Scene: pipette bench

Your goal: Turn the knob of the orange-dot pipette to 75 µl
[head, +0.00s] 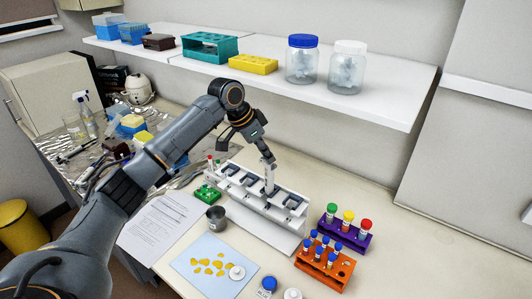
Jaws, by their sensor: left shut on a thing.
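A white pipette stand (262,226) stands on the bench in the middle of the view, with several dark slots along its top. A pale pipette (269,184) stands upright in it. My left gripper (268,161) reaches down from above and is shut on the top of this pipette, where the knob is. The fingers hide most of the knob. No orange dot and no volume reading can be made out at this size. My right gripper is not in view.
An orange rack (322,272) of blue-capped tubes and a purple rack (355,239) stand right of the stand. A metal cup (216,217), a green rack (207,193) and a light-blue mat (188,264) lie left and in front. A white shelf (385,100) overhangs behind.

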